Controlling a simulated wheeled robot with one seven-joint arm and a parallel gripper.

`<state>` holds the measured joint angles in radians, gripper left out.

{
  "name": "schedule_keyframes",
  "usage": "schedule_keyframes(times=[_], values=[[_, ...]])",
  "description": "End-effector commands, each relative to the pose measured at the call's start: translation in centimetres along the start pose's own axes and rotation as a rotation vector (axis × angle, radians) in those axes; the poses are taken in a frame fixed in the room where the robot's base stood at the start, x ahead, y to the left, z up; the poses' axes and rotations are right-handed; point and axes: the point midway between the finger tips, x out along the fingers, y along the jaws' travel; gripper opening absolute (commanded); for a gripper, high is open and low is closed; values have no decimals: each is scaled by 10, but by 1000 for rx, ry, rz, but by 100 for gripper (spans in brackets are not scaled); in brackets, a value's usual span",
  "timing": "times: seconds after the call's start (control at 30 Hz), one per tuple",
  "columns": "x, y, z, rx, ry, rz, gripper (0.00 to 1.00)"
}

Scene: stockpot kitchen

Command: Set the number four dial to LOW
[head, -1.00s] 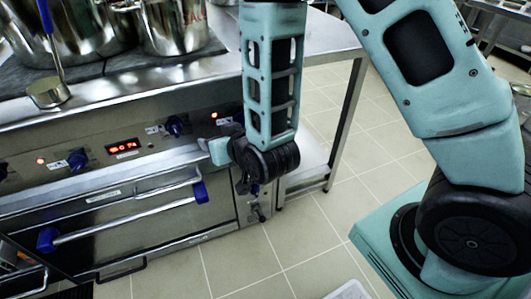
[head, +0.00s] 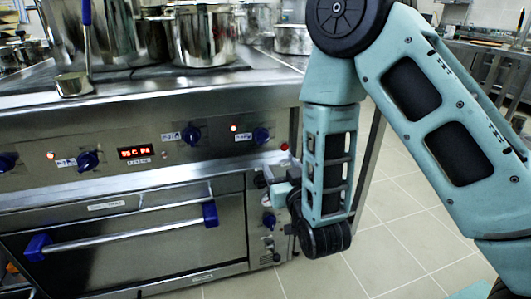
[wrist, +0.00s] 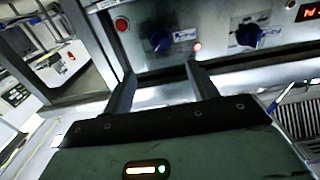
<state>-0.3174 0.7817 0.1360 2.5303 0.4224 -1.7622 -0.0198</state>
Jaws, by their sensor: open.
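A row of blue dials runs along the steel front of the range in the head view. The rightmost dial (head: 262,135) has a white label on its left and a lit red lamp nearby; I cannot read its number or setting. It also shows in the wrist view (wrist: 160,40), where the panel appears upside down. My gripper (wrist: 162,84) is open and empty. Its two fingers point toward the panel, with that dial seen beyond the gap between them and apart from them. In the head view my gripper (head: 266,178) is below and close to this dial.
Another dial (head: 191,134) and a lit red display (head: 136,153) are left of it. A red button (head: 284,146) is to its right. The oven door handle (head: 130,233) sticks out below. Pots (head: 205,38) stand on top. The floor (head: 400,225) at right is clear.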

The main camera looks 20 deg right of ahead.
Motion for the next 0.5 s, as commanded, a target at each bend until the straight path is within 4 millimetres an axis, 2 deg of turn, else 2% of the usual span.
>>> schedule_keyframes(times=[0.03,0.5], values=[[4,0,6,3,4,1,58],[25,0,5,2,4,-1,58]])
